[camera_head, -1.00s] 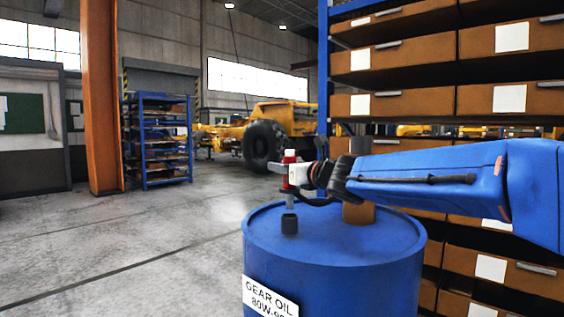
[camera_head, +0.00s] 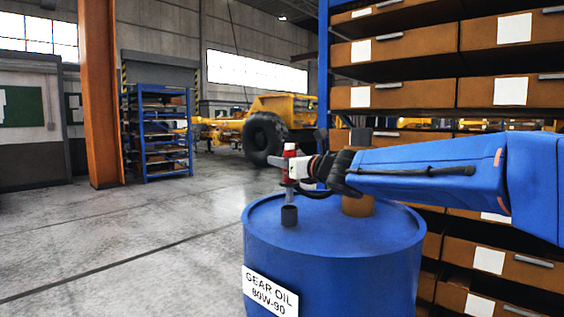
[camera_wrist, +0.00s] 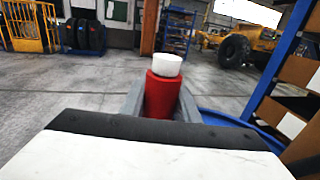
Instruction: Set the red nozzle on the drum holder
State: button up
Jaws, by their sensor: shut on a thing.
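My gripper (camera_head: 288,164) is shut on the red nozzle (camera_head: 290,171), which is upright with a white cap on top and a pale grey lower end. The red nozzle (camera_wrist: 162,95) also shows between the jaws in the wrist view. The drum holder (camera_head: 289,215), a small dark grey cup, stands on top of the blue drum (camera_head: 335,270) near its left side. In the head view the nozzle's lower end appears right over the holder's mouth. I cannot tell whether its tip is inside the holder or just above it.
A brown cylinder (camera_head: 358,205) stands on the drum behind my arm. A shelf with cardboard bins (camera_head: 410,85) rises close behind and to the right. An orange pillar (camera_head: 100,100) and a blue rack (camera_head: 158,135) are farther left. The floor left of the drum is clear.

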jog(key=shift+f, duration=3.2)
dwell(0.8)
jog(key=o, duration=1)
jog(key=shift+o, duration=0.2)
send_near(282, 182)
jog(key=d, duration=0.1)
jog(key=s+d, duration=0.1)
jog(key=d, duration=0.1)
jog(key=s+d, duration=0.1)
jog(key=shift+s+d+f, duration=0.25)
jog(key=shift+d+f, duration=0.05)
jog(key=shift+f, duration=0.1)
